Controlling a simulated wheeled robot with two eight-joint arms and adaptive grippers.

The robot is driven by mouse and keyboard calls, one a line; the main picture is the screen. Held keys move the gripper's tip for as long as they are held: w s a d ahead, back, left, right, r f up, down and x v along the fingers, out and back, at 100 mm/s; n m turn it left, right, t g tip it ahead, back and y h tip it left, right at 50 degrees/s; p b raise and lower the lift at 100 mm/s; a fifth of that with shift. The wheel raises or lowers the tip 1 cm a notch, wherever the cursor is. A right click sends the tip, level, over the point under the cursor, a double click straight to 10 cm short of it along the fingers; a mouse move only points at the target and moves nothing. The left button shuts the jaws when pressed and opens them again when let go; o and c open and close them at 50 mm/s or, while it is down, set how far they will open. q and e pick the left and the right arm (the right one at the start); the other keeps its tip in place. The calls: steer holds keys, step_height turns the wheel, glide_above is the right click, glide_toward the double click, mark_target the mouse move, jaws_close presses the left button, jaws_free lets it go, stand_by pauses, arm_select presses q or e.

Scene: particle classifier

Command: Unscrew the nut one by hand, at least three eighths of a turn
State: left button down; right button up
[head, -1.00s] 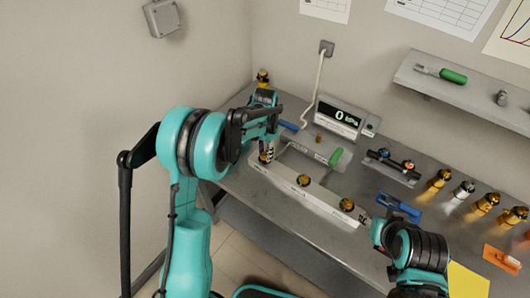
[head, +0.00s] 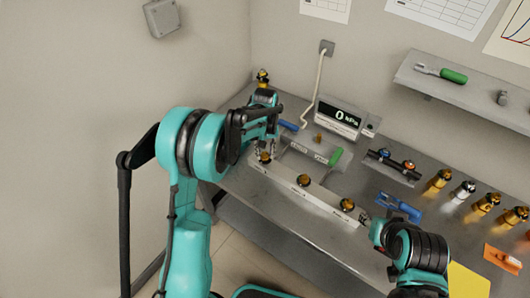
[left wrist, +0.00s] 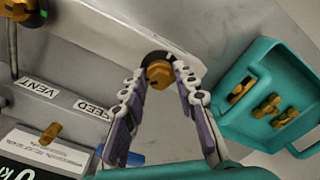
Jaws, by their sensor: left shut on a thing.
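A gold hex nut with a dark collar (head: 265,158) sits at the left end of the pale rail (head: 325,199), and it also shows in the left wrist view (left wrist: 160,74). Two more gold nuts sit along the rail, a middle one (head: 303,180) and a right one (head: 347,205). My left gripper (head: 264,150) is over the left-end nut. In the left wrist view its two fingertips (left wrist: 160,76) are on either side of this nut, shut on it. My right gripper (head: 366,218) is low at the right, near the rail's right end, its fingers too small to read.
A teal tray (left wrist: 223,118) with gold pieces is beside the left gripper.

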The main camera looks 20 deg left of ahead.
mark_target(265, 154)
arm_select(q)
steer(key=n, duration=0.5)
steer(key=shift+n, duration=0.3)
stand_by(0.5)
steer(key=c, duration=1.2)
jaws_free()
steer(key=shift+o, duration=0.2)
step_height(265, 154, up, 12)
